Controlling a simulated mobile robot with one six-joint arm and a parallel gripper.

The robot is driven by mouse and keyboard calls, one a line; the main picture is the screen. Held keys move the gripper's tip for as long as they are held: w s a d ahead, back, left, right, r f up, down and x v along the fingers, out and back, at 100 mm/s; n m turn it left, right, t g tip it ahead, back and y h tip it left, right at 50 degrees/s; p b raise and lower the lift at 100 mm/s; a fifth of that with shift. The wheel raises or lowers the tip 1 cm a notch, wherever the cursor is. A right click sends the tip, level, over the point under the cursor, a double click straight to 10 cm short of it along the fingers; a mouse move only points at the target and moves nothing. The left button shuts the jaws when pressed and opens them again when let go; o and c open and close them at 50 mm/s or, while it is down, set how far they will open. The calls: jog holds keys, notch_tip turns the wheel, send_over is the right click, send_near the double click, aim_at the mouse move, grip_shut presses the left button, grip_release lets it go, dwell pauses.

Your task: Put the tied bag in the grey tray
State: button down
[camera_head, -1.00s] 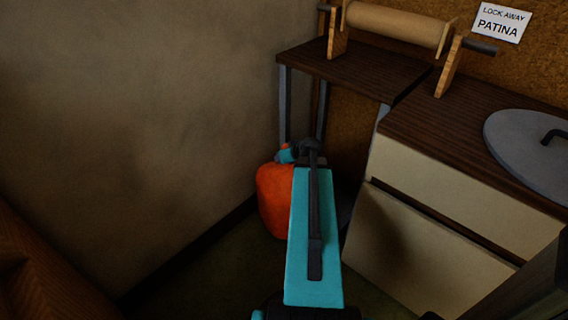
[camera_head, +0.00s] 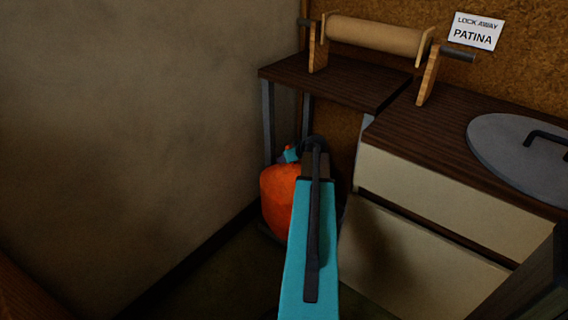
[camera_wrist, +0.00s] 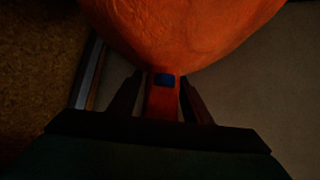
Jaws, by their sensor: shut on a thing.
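The tied bag (camera_head: 280,192) is orange and bulging, with a blue tie (camera_head: 291,155) at its neck. In the head view it is below the dark shelf at the wall corner, partly hidden by my teal arm. In the wrist view the bag (camera_wrist: 185,30) fills the top, and its neck with the blue band is between the two fingers of my gripper (camera_wrist: 161,80), which is shut on it. A dark greyish rim (camera_head: 267,232) shows at the bag's lower edge; I cannot tell whether it is the grey tray, or whether the bag touches it.
A dark shelf (camera_head: 335,88) on grey legs stands above and behind the bag, with a wooden roller (camera_head: 375,36) on it. A cream drawer cabinet (camera_head: 430,195) stands right, with a grey lid (camera_head: 520,165) on top. A bare wall (camera_head: 130,120) closes the left.

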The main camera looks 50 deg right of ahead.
jog(key=shift+d+b, duration=0.7)
jog(key=shift+d, duration=2.2)
jog(key=shift+a+f+b, duration=0.1)
jog(key=shift+f+b, duration=0.25)
jog(key=shift+f, duration=0.5)
jog(key=f+b, duration=0.2)
jog(key=f, duration=0.3)
jog(key=shift+d+b, duration=0.2)
jog(key=shift+b, duration=0.15)
jog(key=c, duration=0.9)
grip_release()
jog(key=shift+a+f, duration=0.1)
jog(key=shift+f, duration=0.05)
